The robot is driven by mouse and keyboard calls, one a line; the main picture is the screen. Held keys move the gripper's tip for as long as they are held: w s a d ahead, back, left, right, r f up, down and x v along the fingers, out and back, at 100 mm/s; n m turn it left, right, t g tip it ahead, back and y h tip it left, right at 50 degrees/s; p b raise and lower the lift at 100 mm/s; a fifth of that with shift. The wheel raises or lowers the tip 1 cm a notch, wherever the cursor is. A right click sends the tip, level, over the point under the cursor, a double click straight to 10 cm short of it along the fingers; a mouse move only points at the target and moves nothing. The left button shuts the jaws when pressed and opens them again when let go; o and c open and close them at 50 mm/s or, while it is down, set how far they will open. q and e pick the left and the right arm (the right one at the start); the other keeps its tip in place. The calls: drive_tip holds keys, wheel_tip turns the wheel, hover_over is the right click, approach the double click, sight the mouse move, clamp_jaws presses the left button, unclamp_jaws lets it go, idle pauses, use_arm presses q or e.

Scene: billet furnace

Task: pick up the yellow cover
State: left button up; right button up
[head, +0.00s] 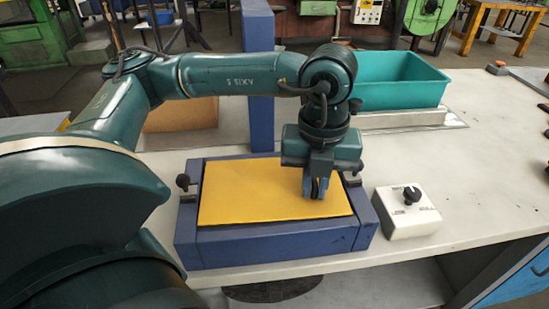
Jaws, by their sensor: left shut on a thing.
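The yellow cover (250,195) is a flat panel. It lies on top of the blue box (285,245) at the front of the bench, level with its rim as far as I can see. My left gripper (316,190) points down over the right part of the cover, shut on it. The gripper hides the part it grips, so I cannot tell the shape of that part. My right gripper is not in view.
A white control box with a black knob (411,195) stands right of the blue box. A teal bin (395,85) is behind it. A blue post (258,60) rises behind the box, and dark knobs (183,182) flank the cover.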

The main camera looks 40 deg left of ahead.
use_arm(q)
clamp_jaws()
drive_tip(key=shift+r, duration=0.1)
